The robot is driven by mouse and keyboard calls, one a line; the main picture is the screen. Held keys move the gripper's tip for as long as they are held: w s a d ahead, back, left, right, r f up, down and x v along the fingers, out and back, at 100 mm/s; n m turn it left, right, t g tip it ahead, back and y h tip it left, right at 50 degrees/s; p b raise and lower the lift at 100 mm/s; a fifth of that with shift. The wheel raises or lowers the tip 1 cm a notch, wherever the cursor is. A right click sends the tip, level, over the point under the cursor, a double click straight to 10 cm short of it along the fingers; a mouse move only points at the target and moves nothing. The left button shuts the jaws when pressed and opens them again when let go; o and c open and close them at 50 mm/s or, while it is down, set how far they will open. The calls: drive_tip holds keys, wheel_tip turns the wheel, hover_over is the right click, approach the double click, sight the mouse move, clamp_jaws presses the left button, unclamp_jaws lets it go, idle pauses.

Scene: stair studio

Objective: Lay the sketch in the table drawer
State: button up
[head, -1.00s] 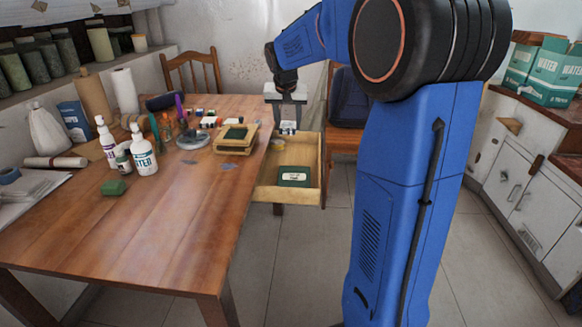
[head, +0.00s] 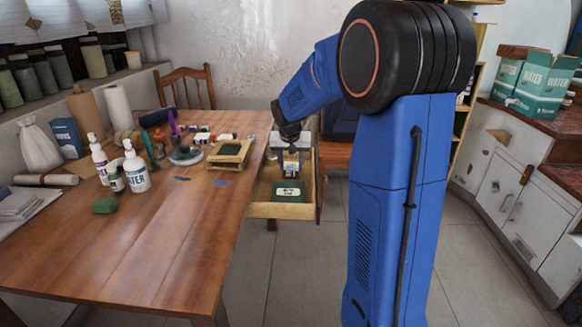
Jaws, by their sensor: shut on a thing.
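My gripper (head: 291,163) points down over the open table drawer (head: 283,211) and is shut on a small pale piece with dark marks, apparently the sketch (head: 291,169). The piece is small in this view and partly hidden by the fingers. The drawer is light wood and is pulled out from the table's right side. A dark green flat item with a white label (head: 288,191) lies in its front part, just below the held piece in the picture. I cannot tell whether the held piece touches the drawer floor.
On the wooden table (head: 130,245) stand white bottles (head: 136,172), a green block (head: 105,205) and a wooden frame with a green top (head: 229,151) near the drawer. The near part of the tabletop is clear. White cabinets (head: 500,185) stand at the right.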

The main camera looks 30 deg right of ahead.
drive_tip(key=shift+f, duration=0.35)
drive_tip(key=shift+f, duration=0.1)
drive_tip(key=o, duration=1.1)
drive_tip(key=shift+c, duration=0.2)
drive_tip(key=v, duration=1.2)
drive_tip(key=s+a+r+n, duration=0.1)
drive_tip(key=s+a+n, duration=0.1)
drive_tip(key=s+a, duration=0.5)
drive_tip(key=s+a+f+n+y, duration=0.1)
drive_tip(key=s+a+f, duration=0.3)
drive_tip(key=s, duration=1)
drive_tip(key=s+a+f+n+t+y, duration=0.1)
drive_tip(key=s+a+f+n, duration=0.2)
drive_tip(key=s, duration=1.1)
drive_tip(key=shift+a+f+n+y, duration=0.3)
drive_tip(key=shift+a+f+n, duration=0.1)
drive_tip(key=shift+a, duration=0.3)
